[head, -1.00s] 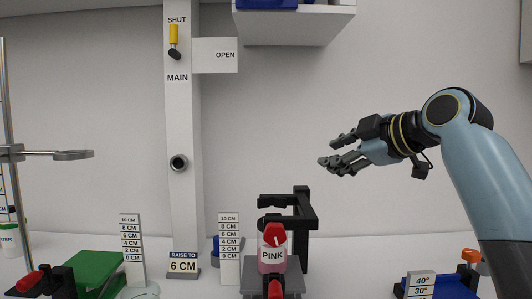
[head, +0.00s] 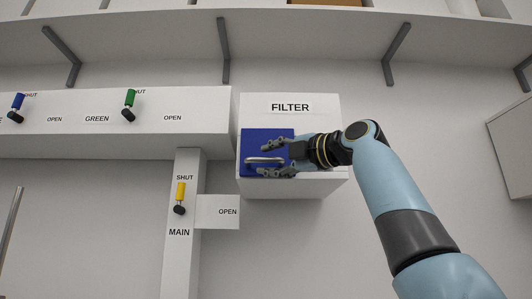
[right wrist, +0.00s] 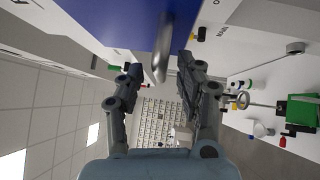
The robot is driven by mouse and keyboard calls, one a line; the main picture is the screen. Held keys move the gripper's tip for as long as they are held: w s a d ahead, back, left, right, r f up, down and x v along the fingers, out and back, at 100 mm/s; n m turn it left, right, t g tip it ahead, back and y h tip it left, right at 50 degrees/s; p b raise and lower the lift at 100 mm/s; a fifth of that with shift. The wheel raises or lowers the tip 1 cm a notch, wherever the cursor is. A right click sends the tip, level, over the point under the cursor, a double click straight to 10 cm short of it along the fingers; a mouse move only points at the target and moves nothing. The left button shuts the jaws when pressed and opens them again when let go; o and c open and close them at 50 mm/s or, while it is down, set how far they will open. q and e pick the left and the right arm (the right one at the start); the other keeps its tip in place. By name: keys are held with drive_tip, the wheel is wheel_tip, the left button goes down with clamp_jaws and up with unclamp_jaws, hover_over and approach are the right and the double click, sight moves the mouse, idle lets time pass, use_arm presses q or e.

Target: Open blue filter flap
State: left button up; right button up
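The blue filter flap (head: 254,141) lies flat against the front of the white box marked FILTER (head: 318,112). A grey bar handle (head: 262,160) runs across the flap. My right gripper (head: 266,159) comes in from the right, with one finger above the handle and one below. In the right wrist view the handle (right wrist: 163,48) stands between the tips of the open fingers (right wrist: 160,66), with gaps on both sides. The flap's blue face (right wrist: 115,20) fills the top there. Contact with the handle cannot be seen. My left gripper is out of view.
Left of the box is a white pipe housing with a blue lever (head: 17,103) and a green lever (head: 129,99). Below is a yellow MAIN lever (head: 181,191) by an OPEN sign (head: 221,212). A bracketed shelf (head: 300,40) runs above. The wall below the box is clear.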

drive_tip(key=shift+x, duration=0.9)
clamp_jaws()
drive_tip(key=shift+d, duration=0.1)
